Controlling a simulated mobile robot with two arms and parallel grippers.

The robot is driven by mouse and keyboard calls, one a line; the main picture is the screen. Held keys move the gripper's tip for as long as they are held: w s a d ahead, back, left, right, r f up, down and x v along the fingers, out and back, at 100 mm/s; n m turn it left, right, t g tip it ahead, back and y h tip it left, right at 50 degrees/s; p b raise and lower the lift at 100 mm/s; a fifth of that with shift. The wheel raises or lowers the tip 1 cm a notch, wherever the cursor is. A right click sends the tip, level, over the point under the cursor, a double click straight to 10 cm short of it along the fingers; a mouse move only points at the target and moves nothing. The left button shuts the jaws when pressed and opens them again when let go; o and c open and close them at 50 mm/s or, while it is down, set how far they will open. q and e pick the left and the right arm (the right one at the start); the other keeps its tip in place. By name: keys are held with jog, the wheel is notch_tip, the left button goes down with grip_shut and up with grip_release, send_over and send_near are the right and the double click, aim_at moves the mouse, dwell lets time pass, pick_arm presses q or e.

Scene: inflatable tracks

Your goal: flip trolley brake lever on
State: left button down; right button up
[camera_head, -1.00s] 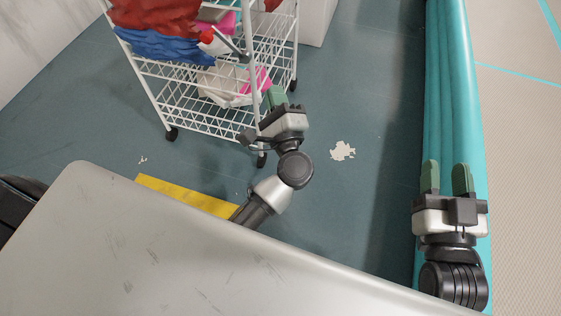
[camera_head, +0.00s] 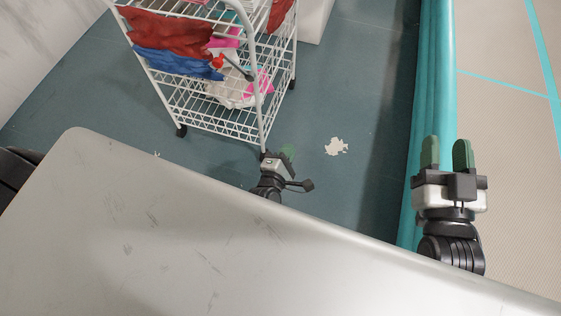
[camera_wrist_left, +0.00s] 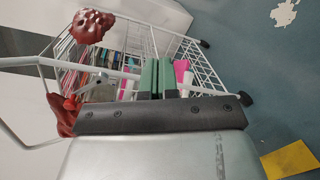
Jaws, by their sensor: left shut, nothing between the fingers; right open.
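The white wire trolley (camera_head: 212,122) stands at the upper middle of the head view. Its left caster (camera_head: 181,130) and far right caster (camera_head: 291,85) show. The near corner caster is hidden behind my left gripper (camera_head: 287,153), which is low beside that corner. The left fingers are shut and empty; in the left wrist view the green fingers (camera_wrist_left: 157,78) lie close together before the trolley frame (camera_wrist_left: 210,62). A black caster (camera_wrist_left: 247,98) also shows there. I cannot make out a brake lever. My right gripper (camera_head: 446,153) is open and empty, far right of the trolley.
Red cloth (camera_head: 168,30) and blue cloth (camera_head: 175,63) hang over the trolley's side. A teal inflatable tube (camera_head: 434,70) runs along the right. A pale patch (camera_head: 336,146) marks the floor. Open floor (camera_head: 350,85) lies between trolley and tube.

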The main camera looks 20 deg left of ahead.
pick_arm(q)
jog(key=s+f+m+g+h+p, duration=0.1)
jog(key=s+f+m+g+p, duration=0.1)
jog(key=s+f+m+g, duration=0.1)
jog(key=s+f+m, duration=0.1)
jog(key=m, duration=0.1)
jog(key=shift+s+a+m+p, duration=0.15)
jog(key=shift+s+m+p, duration=0.1)
jog(key=shift+m+p, duration=0.15)
